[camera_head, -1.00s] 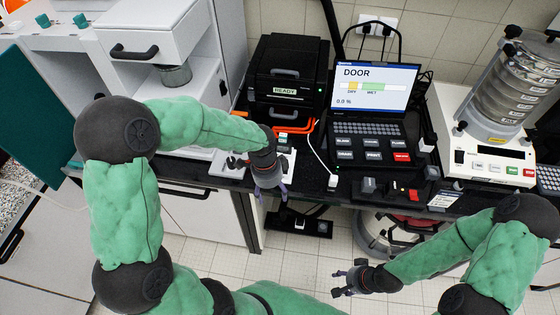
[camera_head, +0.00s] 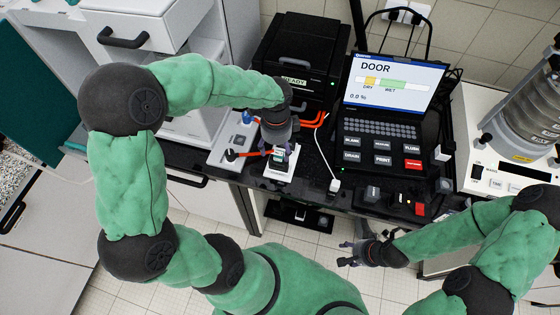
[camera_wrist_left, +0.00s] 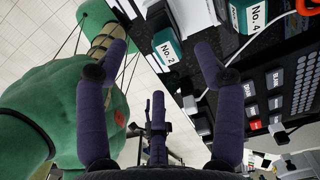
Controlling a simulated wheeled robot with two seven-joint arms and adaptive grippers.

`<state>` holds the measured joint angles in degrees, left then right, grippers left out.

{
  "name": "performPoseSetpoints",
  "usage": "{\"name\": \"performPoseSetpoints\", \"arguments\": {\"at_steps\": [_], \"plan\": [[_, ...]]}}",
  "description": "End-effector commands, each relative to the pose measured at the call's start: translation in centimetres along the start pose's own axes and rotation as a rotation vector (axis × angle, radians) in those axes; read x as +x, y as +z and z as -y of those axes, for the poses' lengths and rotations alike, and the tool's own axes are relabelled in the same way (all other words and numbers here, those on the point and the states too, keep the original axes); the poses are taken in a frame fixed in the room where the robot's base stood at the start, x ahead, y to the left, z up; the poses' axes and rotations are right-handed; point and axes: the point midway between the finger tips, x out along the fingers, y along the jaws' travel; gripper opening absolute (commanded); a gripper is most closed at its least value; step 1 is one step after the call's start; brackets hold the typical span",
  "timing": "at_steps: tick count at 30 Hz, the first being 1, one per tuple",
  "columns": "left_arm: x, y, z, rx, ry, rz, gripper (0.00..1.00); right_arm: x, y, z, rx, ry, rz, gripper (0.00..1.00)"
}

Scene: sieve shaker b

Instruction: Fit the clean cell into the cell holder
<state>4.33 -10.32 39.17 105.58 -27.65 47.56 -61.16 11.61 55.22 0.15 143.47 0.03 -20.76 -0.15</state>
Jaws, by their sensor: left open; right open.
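My left gripper (camera_head: 277,138) is open, above the front edge of the black bench. In the left wrist view its open fingers (camera_wrist_left: 161,52) stand either side of a small block labelled No. 2 (camera_wrist_left: 168,47), which looks further off than the fingertips; I see no contact. A second block labelled No. 4 (camera_wrist_left: 254,14) is behind it. In the head view a teal-labelled block (camera_head: 281,154) shows just below the gripper, on a small white stand (camera_head: 279,172). I cannot tell which piece is the clean cell or the cell holder. My right gripper (camera_head: 352,254) is open and empty, in front of the bench.
A black case marked READY (camera_head: 301,62) stands behind the left gripper. A console with a DOOR screen (camera_head: 392,82) and a keypad stands right of it. Orange cables (camera_head: 315,121) and a white lead lie between. A sieve shaker (camera_head: 525,125) is far right.

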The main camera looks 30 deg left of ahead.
Motion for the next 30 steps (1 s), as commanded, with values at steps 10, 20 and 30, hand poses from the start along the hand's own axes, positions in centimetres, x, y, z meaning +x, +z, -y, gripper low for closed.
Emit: {"name": "performPoseSetpoints", "arguments": {"at_steps": [10,20,30], "plan": [[2.5,-0.1,0.0,0.000,-0.001,-0.001,0.69,0.4,-0.1,-0.1,0.000,0.000,-0.001,0.51],[6.8,-0.4,-0.1,0.000,0.001,0.000,0.69,1.2,-0.1,-0.4,0.000,0.000,-0.001,0.51],[7.2,-0.4,-0.1,0.000,-0.002,-0.001,0.55,1.2,-0.1,-0.4,0.000,0.000,-0.001,0.51]]}}
